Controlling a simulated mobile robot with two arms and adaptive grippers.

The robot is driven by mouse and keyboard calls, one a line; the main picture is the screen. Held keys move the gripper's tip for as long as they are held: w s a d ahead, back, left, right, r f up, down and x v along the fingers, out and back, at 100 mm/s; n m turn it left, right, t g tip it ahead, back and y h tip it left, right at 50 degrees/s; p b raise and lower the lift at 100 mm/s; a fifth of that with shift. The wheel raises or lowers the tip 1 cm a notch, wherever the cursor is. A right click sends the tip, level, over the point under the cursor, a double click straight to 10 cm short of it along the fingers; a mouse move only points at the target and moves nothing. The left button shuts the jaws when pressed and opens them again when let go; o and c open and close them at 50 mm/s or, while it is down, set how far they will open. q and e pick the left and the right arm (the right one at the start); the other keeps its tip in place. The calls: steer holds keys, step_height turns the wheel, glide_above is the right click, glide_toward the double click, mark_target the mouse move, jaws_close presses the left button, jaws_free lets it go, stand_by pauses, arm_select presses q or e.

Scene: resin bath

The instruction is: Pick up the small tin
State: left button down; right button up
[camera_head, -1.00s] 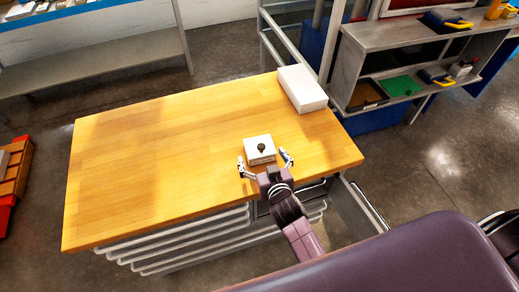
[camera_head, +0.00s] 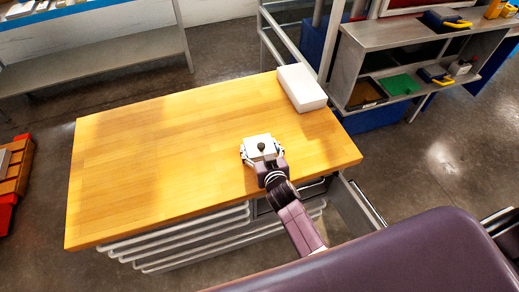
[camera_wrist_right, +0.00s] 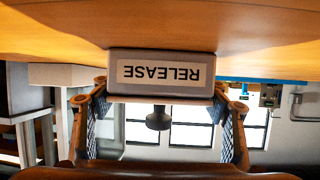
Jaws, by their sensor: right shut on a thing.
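A small white box with a dark round knob (camera_head: 254,142) is on the wooden table, close to its front edge. In the right wrist view the box (camera_wrist_right: 160,59) appears upside down, with a label reading RELEASE. My right gripper (camera_head: 262,153) reaches in from the front and is shut on this box, with one finger at each side; its fingers also show in the wrist view (camera_wrist_right: 158,98). I cannot tell whether the box is lifted off the table. I cannot make out anything that is clearly a small tin. My left gripper is not in view.
A larger white block (camera_head: 302,88) lies at the table's back right corner. The wooden tabletop (camera_head: 150,165) is clear on the left. Below its front right corner something like an open drawer (camera_head: 357,207) juts out. A grey shelf unit (camera_head: 385,40) stands behind at right.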

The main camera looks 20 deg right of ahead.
steer(key=c, duration=1)
steer(key=shift+w+r, duration=0.2)
steer(key=shift+c, duration=0.6)
